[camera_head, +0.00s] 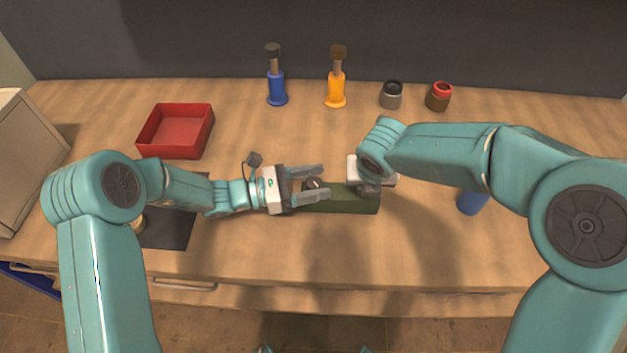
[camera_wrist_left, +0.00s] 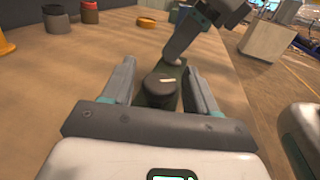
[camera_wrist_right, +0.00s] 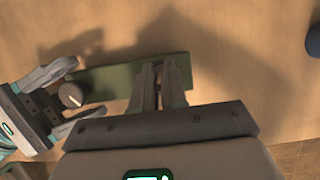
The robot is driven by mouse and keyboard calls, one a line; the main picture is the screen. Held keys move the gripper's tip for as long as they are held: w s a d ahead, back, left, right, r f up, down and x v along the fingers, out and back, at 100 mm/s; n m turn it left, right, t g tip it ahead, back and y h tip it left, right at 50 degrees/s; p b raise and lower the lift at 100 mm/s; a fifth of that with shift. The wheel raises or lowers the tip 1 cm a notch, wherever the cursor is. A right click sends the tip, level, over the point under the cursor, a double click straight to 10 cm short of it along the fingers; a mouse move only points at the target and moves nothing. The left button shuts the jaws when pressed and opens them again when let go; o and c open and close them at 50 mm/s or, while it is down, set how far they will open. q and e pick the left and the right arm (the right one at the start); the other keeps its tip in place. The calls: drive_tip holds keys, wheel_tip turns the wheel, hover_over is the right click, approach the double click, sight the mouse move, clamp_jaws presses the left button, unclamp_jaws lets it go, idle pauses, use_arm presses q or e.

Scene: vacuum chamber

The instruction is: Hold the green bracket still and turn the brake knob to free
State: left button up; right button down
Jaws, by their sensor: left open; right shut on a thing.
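The green bracket (camera_head: 345,205) lies on the wooden bench in front of me. The dark brake knob (camera_head: 314,183) sits on its left end. My left gripper (camera_head: 320,182) is open, one finger on each side of the knob. In the left wrist view the knob (camera_wrist_left: 160,90) stands between the fingers, with a pale mark on top and gaps at its sides. My right gripper (camera_wrist_right: 160,82) is shut on the bracket (camera_wrist_right: 112,80) near its other end. In the head view the right wrist hides the right fingertips.
A red tray (camera_head: 175,132) stands at the back left. A blue stand (camera_head: 277,92), an orange stand (camera_head: 336,94), a grey jar (camera_head: 391,96) and a red-topped jar (camera_head: 438,97) stand along the back. A blue object (camera_head: 471,203) is partly hidden beneath my right arm. A dark mat (camera_head: 170,232) lies at left.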

use_arm(q)
drive_tip(key=c, duration=1)
drive_tip(key=shift+o, duration=0.2)
drive_tip(key=shift+r+n+t, duration=0.1)
drive_tip(key=shift+n+t, duration=0.2)
drive_tip(key=shift+t, duration=0.1)
drive_tip(key=n+t+y, duration=0.1)
drive_tip(key=n+t, duration=0.1)
drive_tip(key=t, duration=0.1)
drive_tip(key=n+t+y, duration=0.2)
drive_tip(key=t, duration=0.1)
drive_tip(key=shift+s+d, duration=0.1)
drive_tip(key=shift+d, duration=0.05)
drive_tip(key=shift+n+t+y, duration=2)
drive_tip(key=shift+n+y, duration=0.1)
drive_tip(key=shift+y, duration=0.3)
